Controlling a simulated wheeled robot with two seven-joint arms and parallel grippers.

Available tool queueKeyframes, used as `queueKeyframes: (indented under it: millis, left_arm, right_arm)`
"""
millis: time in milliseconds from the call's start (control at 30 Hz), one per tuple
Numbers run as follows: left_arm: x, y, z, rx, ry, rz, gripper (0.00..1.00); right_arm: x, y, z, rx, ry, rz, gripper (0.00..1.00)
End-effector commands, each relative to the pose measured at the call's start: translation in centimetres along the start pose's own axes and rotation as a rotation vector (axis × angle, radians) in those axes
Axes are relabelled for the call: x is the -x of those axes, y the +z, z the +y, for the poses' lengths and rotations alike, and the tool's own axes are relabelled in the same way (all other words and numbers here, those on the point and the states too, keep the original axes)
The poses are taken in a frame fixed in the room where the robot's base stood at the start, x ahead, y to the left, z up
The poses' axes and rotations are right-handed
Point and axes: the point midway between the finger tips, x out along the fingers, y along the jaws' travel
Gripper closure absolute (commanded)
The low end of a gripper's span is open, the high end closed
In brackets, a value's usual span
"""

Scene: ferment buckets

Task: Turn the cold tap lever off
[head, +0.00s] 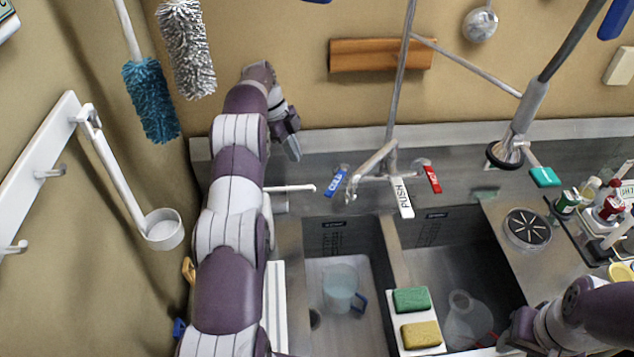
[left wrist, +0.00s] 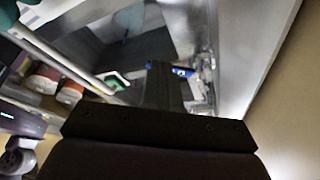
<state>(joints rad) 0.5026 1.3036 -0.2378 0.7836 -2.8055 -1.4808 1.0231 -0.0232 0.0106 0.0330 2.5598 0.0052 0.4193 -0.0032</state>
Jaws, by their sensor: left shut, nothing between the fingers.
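The cold tap lever (head: 336,182) is a blue tab marked COLD, on the left side of the steel tap (head: 376,163) behind the sink. It slants, its upper end leaning right. My left gripper (head: 293,150) is up and left of this lever, near the back wall, shut and empty, apart from the lever in the head view. In the left wrist view, the blue lever (left wrist: 183,71) shows just beyond the dark fingers (left wrist: 163,85). My right gripper (head: 515,328) is partly in view at the lower right; its fingers are unclear.
A red lever (head: 432,179) and a white PUSH lever (head: 403,197) are right of the cold lever. A thin white spout (head: 290,189) lies below my left gripper. A jug (head: 340,285) stands in the left basin. Green and yellow sponges (head: 411,300) rest on the divider.

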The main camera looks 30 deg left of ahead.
Motion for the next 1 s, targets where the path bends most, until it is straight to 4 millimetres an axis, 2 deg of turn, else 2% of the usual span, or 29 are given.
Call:
queueKeyframes:
  millis: [367, 433, 600, 1000]
  left_arm:
    - [-7.7, -0.4, 0.1, 0.0, 0.005, 0.002, 1.0]
    - [-7.6, -1.8, 0.1, -0.002, 0.004, 0.001, 1.0]
    - [-8.8, -3.4, 0.1, -0.001, 0.002, 0.002, 1.0]
    - [-9.3, -3.8, 0.0, 0.001, 0.001, 0.001, 1.0]
  right_arm:
    - [4.0, -0.5, 0.0, 0.0, 0.0, 0.0, 0.57]
    - [5.3, -0.6, 0.0, 0.0, 0.0, 0.0, 0.57]
    - [6.4, -0.8, 0.0, 0.0, 0.0, 0.0, 0.57]
    - [6.4, -0.8, 0.0, 0.0, 0.0, -0.001, 0.57]
